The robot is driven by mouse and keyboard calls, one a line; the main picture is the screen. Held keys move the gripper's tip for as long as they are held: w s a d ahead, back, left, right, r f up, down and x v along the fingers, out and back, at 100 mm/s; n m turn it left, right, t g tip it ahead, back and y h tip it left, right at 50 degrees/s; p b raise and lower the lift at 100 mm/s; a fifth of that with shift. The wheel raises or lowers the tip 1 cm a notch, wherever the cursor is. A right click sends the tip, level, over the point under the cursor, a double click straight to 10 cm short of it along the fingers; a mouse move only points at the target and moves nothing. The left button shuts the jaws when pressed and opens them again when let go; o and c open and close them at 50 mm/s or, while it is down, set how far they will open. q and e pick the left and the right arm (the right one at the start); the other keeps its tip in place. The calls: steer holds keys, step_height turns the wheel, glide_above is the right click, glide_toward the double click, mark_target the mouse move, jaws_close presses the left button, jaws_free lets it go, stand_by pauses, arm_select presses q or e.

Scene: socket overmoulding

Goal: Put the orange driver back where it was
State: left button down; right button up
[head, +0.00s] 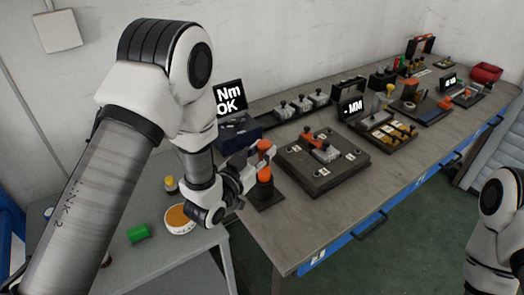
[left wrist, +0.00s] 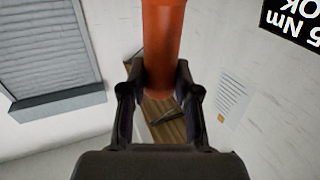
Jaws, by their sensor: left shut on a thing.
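The orange driver (head: 264,146) stands roughly upright in my left gripper (head: 257,170), near the left end of the workbench. In the left wrist view the orange driver (left wrist: 162,42) rises between the two fingers of the left gripper (left wrist: 158,85), which are shut on it. A dark stand (head: 266,196) is directly below it on the bench. The fingers hide part of the driver, and I cannot tell whether its lower end sits in the stand or just above it. My right arm shows at the right edge, but its gripper is out of view.
A dark fixture plate (head: 322,167) with grey and orange parts lies just right of the stand. A screen reading "Nm OK" (head: 229,98) stands behind. A side table holds a white bowl (head: 180,220) and a green cylinder (head: 138,233). More fixtures line the bench to the right.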

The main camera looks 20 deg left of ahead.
arm_select(q)
steer(key=shift+s+r, duration=0.15)
steer(key=shift+s, duration=0.05)
steer(key=c, duration=0.8)
jaws_free()
steer(key=shift+w+f, duration=0.1)
steer(key=shift+f, duration=0.1)
steer(key=shift+c, duration=0.2)
steer(key=shift+r, duration=0.1)
